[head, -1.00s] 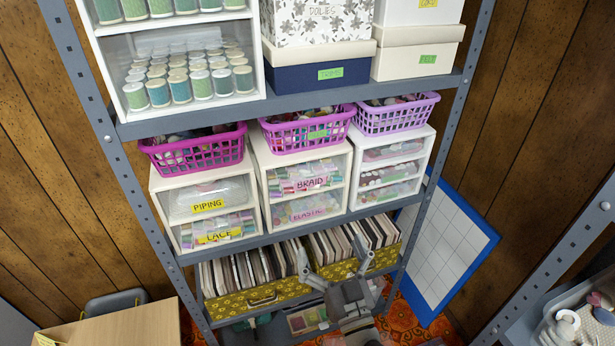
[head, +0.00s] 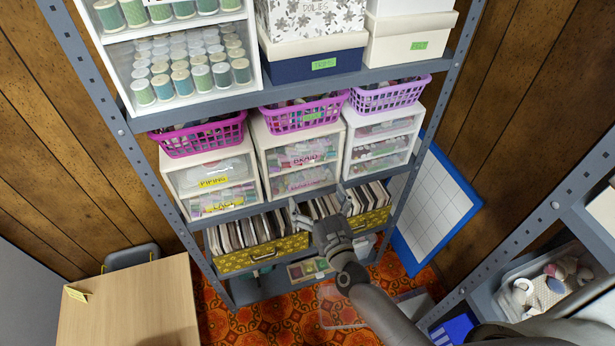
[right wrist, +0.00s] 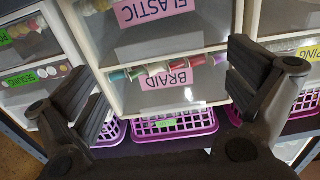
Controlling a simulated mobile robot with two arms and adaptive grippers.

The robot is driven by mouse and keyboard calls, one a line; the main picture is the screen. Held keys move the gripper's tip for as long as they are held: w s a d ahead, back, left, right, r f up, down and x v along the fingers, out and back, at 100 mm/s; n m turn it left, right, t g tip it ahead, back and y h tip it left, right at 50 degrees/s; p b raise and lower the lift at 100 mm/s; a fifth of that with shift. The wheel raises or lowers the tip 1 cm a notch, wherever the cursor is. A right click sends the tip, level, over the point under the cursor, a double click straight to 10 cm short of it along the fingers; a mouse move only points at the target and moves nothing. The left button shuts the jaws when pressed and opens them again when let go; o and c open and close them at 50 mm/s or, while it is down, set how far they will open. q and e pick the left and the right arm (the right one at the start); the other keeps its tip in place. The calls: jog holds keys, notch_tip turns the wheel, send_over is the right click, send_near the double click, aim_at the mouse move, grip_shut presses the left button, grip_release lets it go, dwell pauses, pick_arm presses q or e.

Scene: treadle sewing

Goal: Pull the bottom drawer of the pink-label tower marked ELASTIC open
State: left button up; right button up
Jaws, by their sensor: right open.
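The middle white tower (head: 258,158) stands on the shelf below the floral box. Its lower drawer, marked ELASTIC on a pink label (head: 306,181), looks shut and sits under the BRAID drawer (head: 304,159). The right wrist view is upside down and shows the ELASTIC label (right wrist: 152,12) at the top, with the BRAID label (right wrist: 166,79) below it. My right gripper (head: 318,202) is open and empty, its fingertips just below the ELASTIC drawer in the head view. In the right wrist view its fingers (right wrist: 165,80) are spread wide across the tower front. My left gripper is not in view.
A PIPING and LACE tower (head: 213,181) stands left and another tower (head: 383,143) right. Purple baskets (head: 308,113) sit on top. Yellow patterned boxes (head: 262,256) fill the shelf below. A wooden table (head: 130,310) stands front left. A blue-edged board (head: 437,215) leans at right.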

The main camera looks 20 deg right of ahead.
aim_at(308, 180)
jog(key=w, duration=0.6)
jog(key=shift+w+a, duration=0.1)
jog(key=shift+w, duration=0.15)
jog(key=shift+c, duration=0.3)
jog(key=c, duration=1.1)
jog(key=s+p, duration=0.5)
jog(key=s, duration=1.3)
jog(key=shift+d, duration=0.3)
jog(key=o, duration=1.2)
jog(key=shift+c, duration=0.2)
